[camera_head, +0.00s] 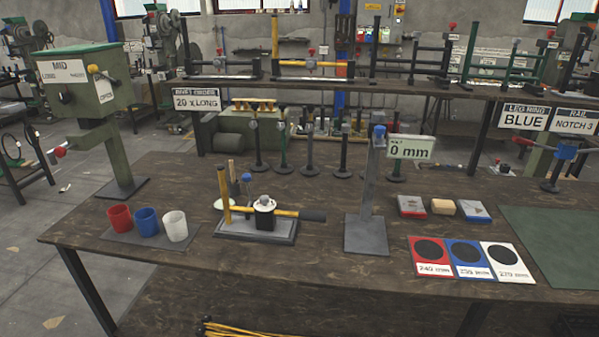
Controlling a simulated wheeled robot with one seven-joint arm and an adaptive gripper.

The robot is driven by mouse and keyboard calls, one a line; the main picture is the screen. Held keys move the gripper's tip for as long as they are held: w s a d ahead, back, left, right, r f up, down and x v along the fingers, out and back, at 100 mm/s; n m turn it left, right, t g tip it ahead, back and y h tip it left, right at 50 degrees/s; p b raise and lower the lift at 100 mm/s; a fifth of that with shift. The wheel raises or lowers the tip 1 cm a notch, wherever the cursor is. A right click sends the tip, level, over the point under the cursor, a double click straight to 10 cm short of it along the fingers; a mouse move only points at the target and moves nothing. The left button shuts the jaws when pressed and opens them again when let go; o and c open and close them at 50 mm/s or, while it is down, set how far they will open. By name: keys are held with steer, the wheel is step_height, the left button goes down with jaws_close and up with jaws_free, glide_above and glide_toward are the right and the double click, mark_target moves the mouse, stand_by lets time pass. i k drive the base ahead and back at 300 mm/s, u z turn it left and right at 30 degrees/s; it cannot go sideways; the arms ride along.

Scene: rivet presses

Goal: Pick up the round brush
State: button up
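I cannot pick out a round brush with certainty. A yellow bar with a black end (311,214) lies across the plate by the pot. A yellow upright (223,188) stands at its left end. Behind them are a brown upright handle (232,171) and a blue-topped upright piece (247,184), whose lower parts are partly hidden. A whitish round piece (222,204) sits at the left. My gripper is not in view.
Red (120,218), blue (147,222) and white (175,226) cups stand left on a dark mat. A green press (97,125) stands behind them. A grey post stand (366,236) is right of the plate. Colored cards (469,275) and a green mat (560,240) lie further right.

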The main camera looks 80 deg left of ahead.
mark_target(231, 162)
steer(key=u, duration=0.6)
steer(key=k, duration=0.3)
steer(key=u, duration=2.5)
steer(key=i, duration=0.5)
steer(key=u, duration=1.8)
steer(key=k, duration=0.6)
steer(key=u, duration=0.05)
